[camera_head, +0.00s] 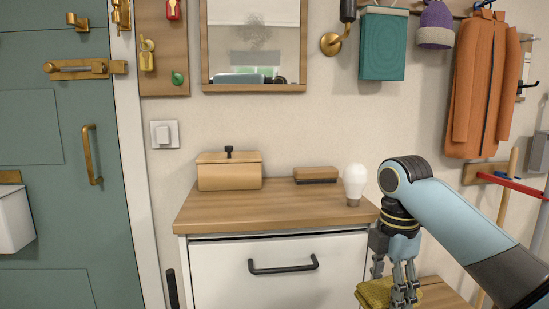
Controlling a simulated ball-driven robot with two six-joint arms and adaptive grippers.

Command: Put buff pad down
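The buff pad (374,293) is a yellowish, textured soft piece at the bottom edge, right of centre, partly cut off by the frame. My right gripper (396,283) comes down from above on the blue arm. Its grey fingers are close together on the pad and appear to pinch it. Fingers cover part of the pad. I cannot tell whether the pad touches the wooden surface (446,297) beside it. My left gripper is not in view.
A wooden-topped cabinet (275,212) with a white drawer stands at centre. On it are a lidded wooden box (229,172), a brush-like block (315,174) and a white bulb (354,183). The front middle of the top is clear. An orange garment (482,85) hangs at right.

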